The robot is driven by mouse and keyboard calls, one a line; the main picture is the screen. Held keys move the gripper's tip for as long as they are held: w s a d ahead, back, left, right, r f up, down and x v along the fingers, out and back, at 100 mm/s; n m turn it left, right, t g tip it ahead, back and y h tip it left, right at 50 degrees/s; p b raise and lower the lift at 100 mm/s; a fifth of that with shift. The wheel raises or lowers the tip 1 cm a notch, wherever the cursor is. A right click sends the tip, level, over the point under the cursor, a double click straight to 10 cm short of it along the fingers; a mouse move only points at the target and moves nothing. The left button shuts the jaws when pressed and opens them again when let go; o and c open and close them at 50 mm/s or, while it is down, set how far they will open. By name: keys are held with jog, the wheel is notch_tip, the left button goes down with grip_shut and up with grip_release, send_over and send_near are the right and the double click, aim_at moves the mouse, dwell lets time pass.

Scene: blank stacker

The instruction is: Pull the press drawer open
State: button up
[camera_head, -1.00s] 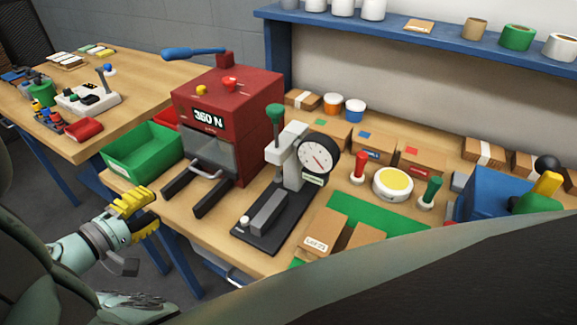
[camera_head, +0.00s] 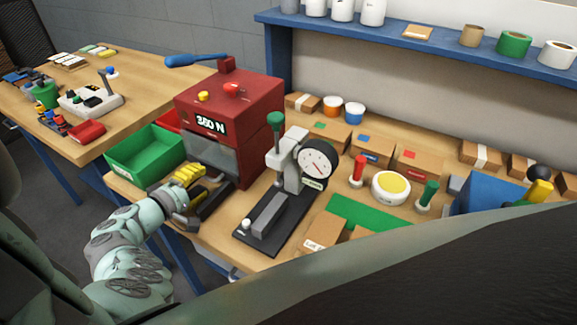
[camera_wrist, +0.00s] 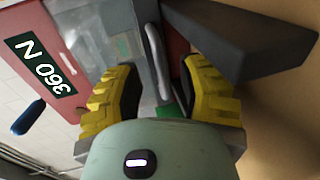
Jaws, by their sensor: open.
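The red press (camera_head: 236,112) stands on the wooden bench and its label reads 360 N. Its grey translucent drawer front (camera_head: 211,153) shows below the label, with dark rails jutting out in front. In the wrist view the drawer front (camera_wrist: 112,42) is at the upper left, and a pale bar handle (camera_wrist: 157,62) lies between the yellow fingers. My gripper (camera_head: 193,180) is in front of the drawer, its fingers open. The wrist view shows my gripper (camera_wrist: 160,95) with one finger on each side of the handle, with gaps. In the head view the handle is hidden behind my gripper.
A green bin (camera_head: 146,155) stands left of the press. A gauge stand (camera_head: 283,190) is close on its right. The dark rail (camera_wrist: 240,40) runs close beside one finger. A blue lever (camera_head: 192,60) sticks out from the press top.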

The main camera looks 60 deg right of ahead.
jog(key=shift+x, duration=1.15)
jog(key=shift+o, duration=0.2)
grip_shut()
